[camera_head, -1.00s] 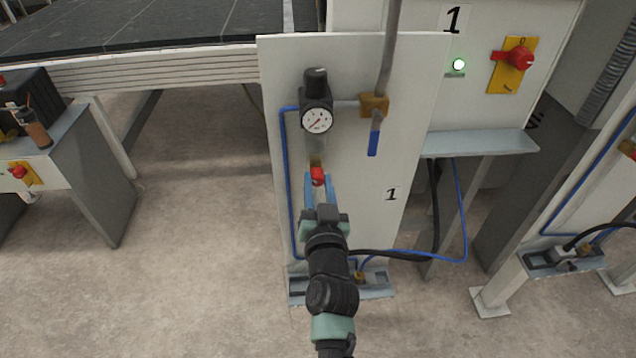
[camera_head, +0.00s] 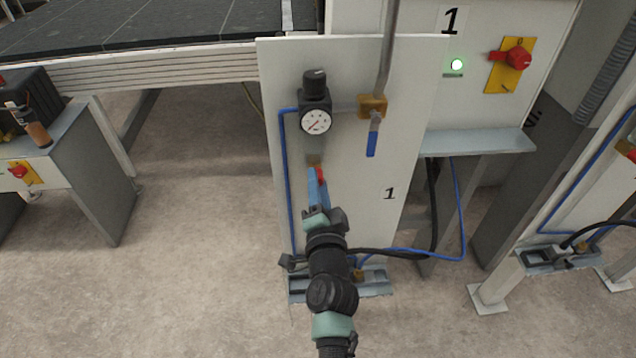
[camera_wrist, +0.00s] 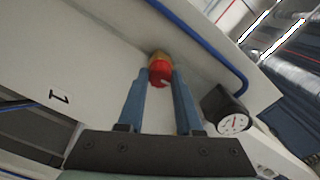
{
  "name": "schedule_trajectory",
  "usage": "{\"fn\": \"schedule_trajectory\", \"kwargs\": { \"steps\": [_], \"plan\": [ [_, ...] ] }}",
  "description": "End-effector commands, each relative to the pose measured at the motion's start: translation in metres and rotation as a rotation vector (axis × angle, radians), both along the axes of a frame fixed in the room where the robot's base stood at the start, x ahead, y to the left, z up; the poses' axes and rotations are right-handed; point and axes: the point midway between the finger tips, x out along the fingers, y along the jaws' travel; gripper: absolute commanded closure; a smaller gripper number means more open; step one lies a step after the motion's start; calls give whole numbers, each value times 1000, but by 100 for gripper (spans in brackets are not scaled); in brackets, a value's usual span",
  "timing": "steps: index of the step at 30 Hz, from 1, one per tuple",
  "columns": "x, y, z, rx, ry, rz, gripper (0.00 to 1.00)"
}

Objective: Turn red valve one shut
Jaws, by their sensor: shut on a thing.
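The red valve (camera_head: 321,175) sits on a brass fitting low on the white panel marked 1, below the pressure gauge (camera_head: 316,121). In the wrist view the red valve (camera_wrist: 161,71) shows between my fingertips, with the brass part behind it. My gripper (camera_head: 318,182) has its blue fingers shut on the red valve; the fingers also show on both sides of it in the wrist view (camera_wrist: 160,80). In the head view the fingers line up one before the other and partly hide the valve.
A blue-handled lever valve (camera_head: 372,140) hangs to the right of the gauge. A blue hose (camera_head: 283,180) runs down the panel's left side.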

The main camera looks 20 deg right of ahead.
Motion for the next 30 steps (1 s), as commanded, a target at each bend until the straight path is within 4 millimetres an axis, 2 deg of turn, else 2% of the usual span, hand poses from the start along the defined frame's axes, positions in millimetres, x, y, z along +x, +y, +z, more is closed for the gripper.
{"fn": "schedule_trajectory", "kwargs": {
  "steps": [8, 22, 23, 27, 28, 30],
  "plan": [
    [0, 0, -1, 75, -20, 0, 100],
    [0, 0, -1, 88, -24, 0, 100],
    [0, 0, -1, 88, -24, 0, 64],
    [0, 0, -1, 87, -24, 0, 39],
    [0, 0, -1, 87, -24, 0, 36],
    [0, 0, -1, 87, -24, 0, 36]
  ]
}}
